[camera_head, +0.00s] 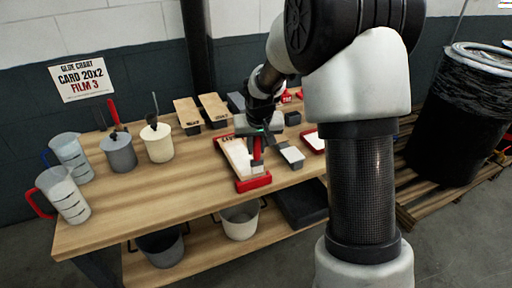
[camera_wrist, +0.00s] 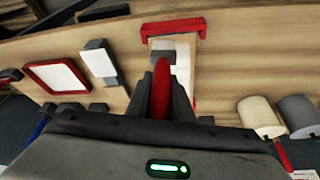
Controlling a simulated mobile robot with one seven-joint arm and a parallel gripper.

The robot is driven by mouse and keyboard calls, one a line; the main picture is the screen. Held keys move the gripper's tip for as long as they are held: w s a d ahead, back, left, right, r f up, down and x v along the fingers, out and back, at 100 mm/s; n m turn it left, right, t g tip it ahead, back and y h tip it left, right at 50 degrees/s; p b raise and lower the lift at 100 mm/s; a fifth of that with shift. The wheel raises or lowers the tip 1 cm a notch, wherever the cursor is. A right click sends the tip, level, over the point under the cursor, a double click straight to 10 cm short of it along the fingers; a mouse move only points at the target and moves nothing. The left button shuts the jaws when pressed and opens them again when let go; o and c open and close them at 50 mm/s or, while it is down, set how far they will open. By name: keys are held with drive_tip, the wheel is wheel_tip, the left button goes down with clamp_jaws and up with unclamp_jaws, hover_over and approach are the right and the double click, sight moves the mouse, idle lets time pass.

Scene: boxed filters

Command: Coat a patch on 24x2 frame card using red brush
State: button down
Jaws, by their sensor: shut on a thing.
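My gripper (camera_head: 258,139) is shut on the red handle of a brush (camera_head: 257,152). The handle also shows between my fingers in the wrist view (camera_wrist: 162,90). The brush points down over a pale card (camera_head: 235,153) in a red frame, near its front end. The brush head's contact with the card cannot be told. In the wrist view, the frame's red end bar (camera_wrist: 172,28) lies beyond the brush, and a whitish area (camera_wrist: 183,60) shows beside the brush. My fingers hide part of the card.
A grey-and-white tool (camera_head: 292,156) and a red-edged white tray (camera_head: 315,140) lie right of the card. A grey pot (camera_head: 118,155), a cream pot (camera_head: 158,145) and measuring jugs (camera_head: 63,196) stand left. A wall sign (camera_head: 82,80) reads "CARD 20X2 FILM 3". The front-left tabletop is clear.

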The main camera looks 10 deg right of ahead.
drive_tip(key=r, duration=0.1)
drive_tip(key=r+p, duration=0.1)
drive_tip(key=shift+w+r, duration=0.3)
drive_tip(key=shift+r+p, duration=1.35)
drive_tip(key=shift+r, duration=0.9)
drive_tip(key=shift+a, duration=0.1)
